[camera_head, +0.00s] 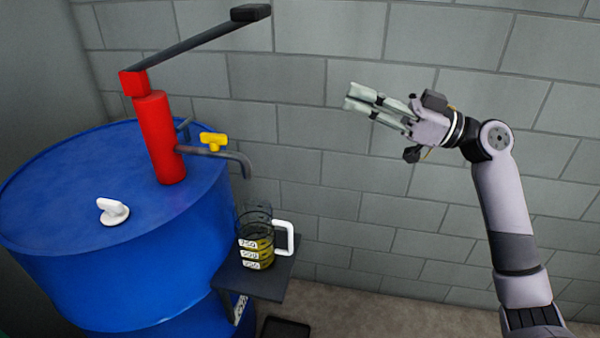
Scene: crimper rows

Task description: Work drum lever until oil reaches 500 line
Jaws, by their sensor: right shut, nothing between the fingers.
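A blue drum (60,200) carries a red pump (160,135). Its dark lever (190,43) slants up to the right and ends in a black grip (250,13). A grey spout (232,157) with a yellow valve handle (213,141) points down over a clear jug (257,222). The jug has a white handle and labels for 750, 500 and 250. Yellow oil (265,246) fills its lower part; its surface looks near the upper labels, but the exact level is hard to read. My right gripper (355,97) is shut and empty, well right of the lever grip. My left gripper is out of view.
The jug stands on a small dark shelf (262,285) fixed at the drum's side. A white cap (112,211) sits on the drum top. A dark tray (285,328) lies on the floor below. A grey block wall (330,190) stands behind; the space between lever and gripper looks free.

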